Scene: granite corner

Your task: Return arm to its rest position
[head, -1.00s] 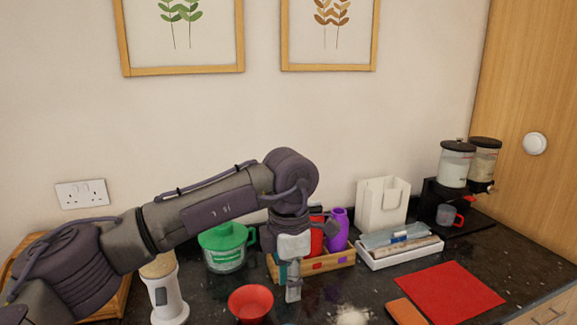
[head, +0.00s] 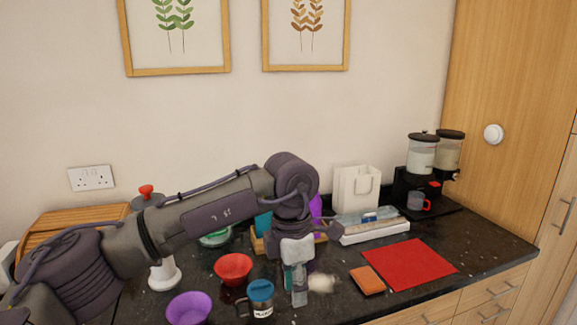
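My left arm reaches in from the left over the dark counter and bends down at the wrist. My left gripper (head: 297,290) points down above the counter, near a blue-lidded grey mug (head: 261,297) and a small whitish object (head: 321,283). Its fingers are seen nearly edge-on, so I cannot tell whether they are open or shut. A teal item shows just behind the fingers, and I see nothing clearly held. My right gripper is not in view.
A red bowl (head: 233,268) and a purple bowl (head: 189,308) stand left of the gripper. An orange sponge-like block (head: 367,280) and a red mat (head: 410,263) lie to the right. A white tray (head: 376,234), white bag (head: 356,189) and dispenser (head: 421,155) stand behind.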

